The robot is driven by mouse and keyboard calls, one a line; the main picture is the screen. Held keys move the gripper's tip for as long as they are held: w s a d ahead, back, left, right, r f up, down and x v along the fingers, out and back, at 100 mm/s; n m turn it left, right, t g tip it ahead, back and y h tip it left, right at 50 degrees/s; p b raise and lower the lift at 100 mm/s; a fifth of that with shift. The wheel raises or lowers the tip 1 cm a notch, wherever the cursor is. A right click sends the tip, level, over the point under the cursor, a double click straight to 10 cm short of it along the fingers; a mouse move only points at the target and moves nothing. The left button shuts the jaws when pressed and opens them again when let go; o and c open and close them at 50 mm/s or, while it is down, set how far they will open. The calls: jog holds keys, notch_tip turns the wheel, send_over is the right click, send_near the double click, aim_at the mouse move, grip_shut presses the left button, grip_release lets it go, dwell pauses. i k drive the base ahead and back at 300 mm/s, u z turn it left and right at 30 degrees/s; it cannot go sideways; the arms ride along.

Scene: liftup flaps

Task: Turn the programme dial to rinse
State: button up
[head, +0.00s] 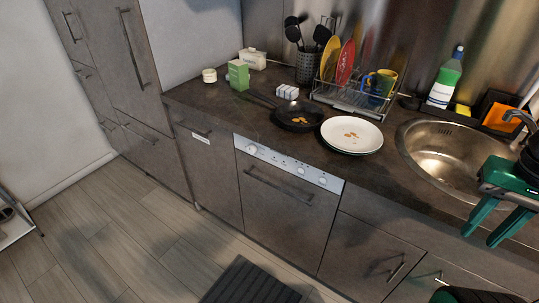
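A dishwasher (277,205) with a pale control panel (275,160) is built in under the counter. A round knob (251,149) sits at the panel's left end, and smaller round controls (301,171) sit toward its right. The knob looks like the programme dial, but its marks and setting are too small to read. My gripper (481,238) is at the right, in front of the sink, well to the right of the panel and apart from it. Its two green fingers are spread, with nothing seen between them.
The dishwasher's bar handle (278,185) runs below the panel. A pan (299,116) and a white plate (351,136) with food scraps are on the counter (230,111) above. A sink (440,152) is at the right. A dark mat (254,283) lies on the floor in front.

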aim_at(252, 149)
jog(key=u, duration=0.05)
jog(key=k, duration=0.65)
jog(key=u, duration=0.3)
jog(key=i, duration=1.3)
jog(key=u, duration=0.35)
